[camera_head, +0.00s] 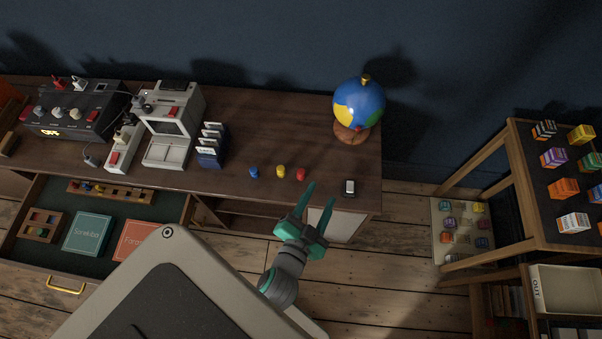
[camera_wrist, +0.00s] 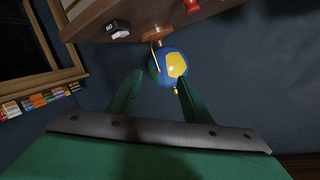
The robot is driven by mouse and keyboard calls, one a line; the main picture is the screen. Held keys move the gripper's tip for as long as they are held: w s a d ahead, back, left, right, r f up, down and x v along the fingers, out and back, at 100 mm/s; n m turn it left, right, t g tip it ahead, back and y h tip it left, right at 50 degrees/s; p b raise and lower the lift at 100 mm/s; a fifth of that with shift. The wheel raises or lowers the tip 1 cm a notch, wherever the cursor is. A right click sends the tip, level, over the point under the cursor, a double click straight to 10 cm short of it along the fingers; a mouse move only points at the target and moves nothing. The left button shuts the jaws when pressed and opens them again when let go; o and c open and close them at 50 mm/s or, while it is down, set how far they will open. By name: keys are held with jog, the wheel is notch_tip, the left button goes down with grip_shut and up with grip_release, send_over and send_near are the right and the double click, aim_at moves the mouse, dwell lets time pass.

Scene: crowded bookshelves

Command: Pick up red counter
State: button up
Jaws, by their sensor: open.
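The red counter (camera_head: 301,174) stands upright on the wooden desk near its front edge, right of a yellow counter (camera_head: 281,171) and a blue counter (camera_head: 253,172). My gripper (camera_head: 322,190) has teal fingers, open and empty, at the desk's front edge, a little right of and nearer than the red counter. In the wrist view the picture is turned over; the red counter (camera_wrist: 192,6) is cut by the top edge, and my open fingers (camera_wrist: 160,85) point toward the globe (camera_wrist: 168,66). No finger visibly touches the counter.
A small black-and-white object (camera_head: 349,187) lies right of the gripper on the desk (camera_head: 240,110). The globe (camera_head: 358,105) stands at the back right. Dark blue cards (camera_head: 209,147) and a grey machine (camera_head: 172,130) are left. An open drawer (camera_head: 160,205) juts out at the front left.

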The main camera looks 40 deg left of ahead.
jog(key=w+a+r+n+g+y, duration=0.2)
jog(key=w+a+r+y, duration=0.2)
jog(key=a, duration=0.6)
jog(key=w+a+r+n+g+y, duration=0.1)
jog(key=w+a+r+n+y, duration=0.3)
jog(key=a, duration=0.6)
jog(key=a+r+n+g+y, duration=0.2)
jog(key=a+r+n+g, duration=0.15)
jog(key=a, duration=0.35)
jog(key=n+g+h, duration=0.8)
jog(key=n+h, duration=0.2)
jog(key=h, duration=0.4)
send_over(301, 171)
jog(key=d, duration=0.1)
notch_tip(301, 171, down, 12)
jog(key=r, duration=0.1)
jog(key=f, duration=0.5)
jog(key=shift+w+d, duration=0.1)
jog(key=shift+w, duration=0.1)
jog(key=f, duration=0.2)
jog(key=a+f, duration=0.1)
jog(key=f, duration=0.1)
jog(key=shift+s+f, duration=0.2)
jog(key=shift+f, duration=0.85)
